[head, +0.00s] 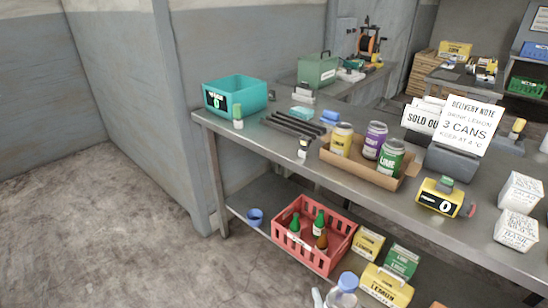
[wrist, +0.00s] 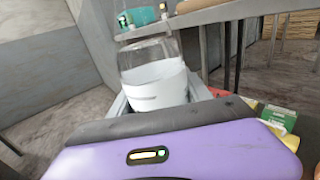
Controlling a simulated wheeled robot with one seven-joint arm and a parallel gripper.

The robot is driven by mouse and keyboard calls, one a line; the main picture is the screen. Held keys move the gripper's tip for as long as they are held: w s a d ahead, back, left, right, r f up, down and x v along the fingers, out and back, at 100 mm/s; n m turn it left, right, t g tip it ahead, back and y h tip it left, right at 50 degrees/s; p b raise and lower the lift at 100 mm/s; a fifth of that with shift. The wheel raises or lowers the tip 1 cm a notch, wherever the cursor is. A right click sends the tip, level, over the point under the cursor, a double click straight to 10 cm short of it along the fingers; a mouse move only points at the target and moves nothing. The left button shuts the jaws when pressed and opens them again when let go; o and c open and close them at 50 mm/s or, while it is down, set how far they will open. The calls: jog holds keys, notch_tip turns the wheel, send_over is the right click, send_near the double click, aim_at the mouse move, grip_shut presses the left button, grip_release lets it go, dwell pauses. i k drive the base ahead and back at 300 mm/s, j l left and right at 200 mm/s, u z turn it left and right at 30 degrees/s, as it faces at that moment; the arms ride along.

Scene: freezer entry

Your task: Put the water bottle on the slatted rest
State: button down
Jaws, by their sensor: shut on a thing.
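The water bottle, clear with a white label, shows in the wrist view (wrist: 150,68) between the fingers of my gripper (wrist: 158,98), which is shut on it. In the head view the bottle (head: 345,286) is at the bottom edge, its blue cap upward and its lower part cut off. It is in front of the bench, low in the picture and well apart from the slatted rest. The slatted rest (head: 294,122) is a set of dark parallel bars on the steel bench top, between the teal bin and the cardboard tray. No bottle lies on it.
A teal bin (head: 235,94) and a small green-capped bottle (head: 238,118) stand left of the rest. A cardboard tray (head: 360,176) of cans is to its right. A red crate (head: 315,238) and several cartons sit on the lower shelf. Floor at left is clear.

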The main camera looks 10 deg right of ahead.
aim_at(279, 118)
jog(key=i+j, duration=0.3)
jog(key=i, duration=0.2)
jog(key=i+j, duration=0.3)
jog(key=i, duration=0.2)
jog(key=i+j, duration=0.3)
jog(key=i, duration=0.2)
